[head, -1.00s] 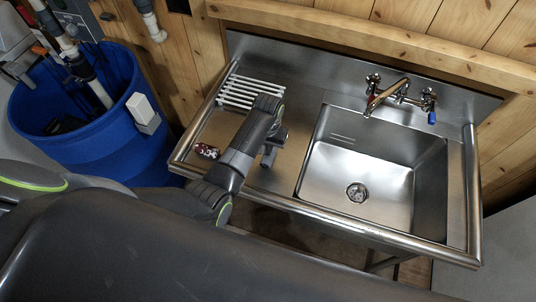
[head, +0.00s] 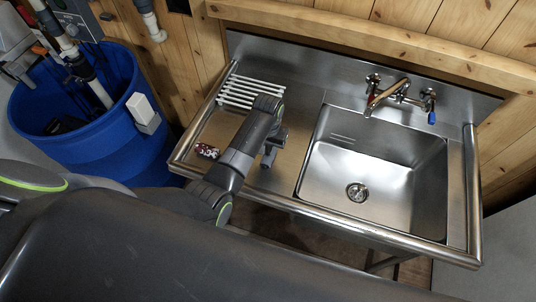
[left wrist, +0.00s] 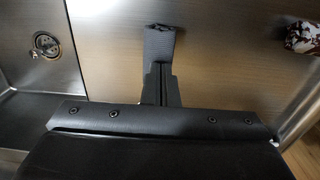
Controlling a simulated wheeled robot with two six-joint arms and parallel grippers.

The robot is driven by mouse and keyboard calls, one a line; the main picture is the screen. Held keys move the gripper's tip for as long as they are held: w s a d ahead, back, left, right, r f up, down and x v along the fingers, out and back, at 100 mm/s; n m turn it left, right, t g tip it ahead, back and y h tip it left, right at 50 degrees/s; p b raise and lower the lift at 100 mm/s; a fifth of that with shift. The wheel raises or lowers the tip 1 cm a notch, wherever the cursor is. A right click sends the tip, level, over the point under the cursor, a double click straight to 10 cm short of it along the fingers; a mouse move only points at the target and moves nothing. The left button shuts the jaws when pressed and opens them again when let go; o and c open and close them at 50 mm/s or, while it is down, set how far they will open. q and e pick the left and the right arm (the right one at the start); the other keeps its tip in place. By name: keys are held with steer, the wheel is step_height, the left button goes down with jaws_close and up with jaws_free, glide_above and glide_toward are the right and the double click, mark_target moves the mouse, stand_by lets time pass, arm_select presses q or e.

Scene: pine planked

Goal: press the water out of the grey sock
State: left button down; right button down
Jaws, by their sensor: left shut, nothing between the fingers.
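The grey sock (left wrist: 160,42) is a small, dark grey ribbed piece on the steel drainboard in the left wrist view. My left gripper (left wrist: 158,72) is shut, with its fingertips right at the near end of the sock. The sock is not between the fingers, and I cannot tell whether the tips press on it. In the head view the left gripper (head: 270,155) points down over the drainboard, left of the basin. My arm hides most of the sock there. My right gripper is not in view.
A red and white patterned bundle (head: 207,151) lies near the drainboard's left edge. A white rack (head: 238,92) stands at the back left. The sink basin (head: 370,180) is empty, below the tap (head: 385,95). A blue barrel (head: 110,150) stands left of the sink.

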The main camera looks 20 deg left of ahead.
arm_select(q)
steer(key=shift+s, duration=0.1)
steer(key=shift+r, duration=0.6)
step_height(320, 180, up, 7)
stand_by(0.5)
steer(key=shift+f, duration=0.1)
